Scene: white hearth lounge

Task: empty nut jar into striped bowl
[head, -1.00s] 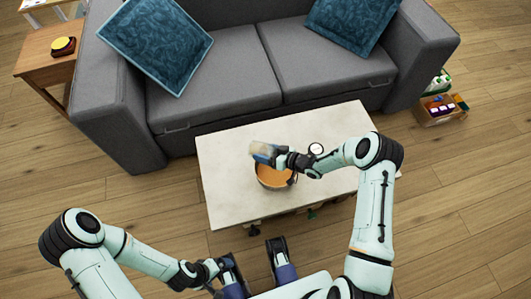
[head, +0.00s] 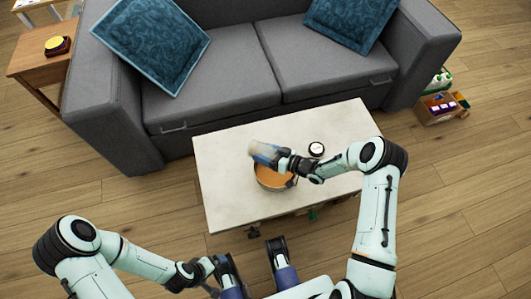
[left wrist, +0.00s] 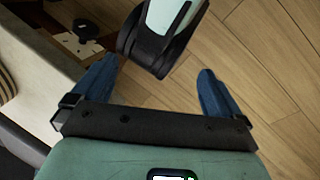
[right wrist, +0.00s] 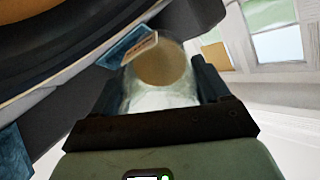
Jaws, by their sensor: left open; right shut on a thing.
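The bowl (head: 273,180), with an orange inside, sits on the pale low table (head: 225,205). Its dark rim and orange inside fill the upper left of the right wrist view (right wrist: 50,35). My right gripper (head: 265,155) is shut on the clear nut jar (head: 263,149) and holds it tipped over the bowl's far side. In the right wrist view the jar (right wrist: 160,75) is between the fingers, with a beige round patch showing in it. I cannot tell how many nuts are inside. My left gripper (left wrist: 156,66) is open and empty, low in front of the table.
A small round white lid-like disc with a dark rim (head: 316,149) lies on the table, right of the bowl. A grey sofa (head: 270,90) stands behind the table. A wooden side table (head: 40,55) is at the far left.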

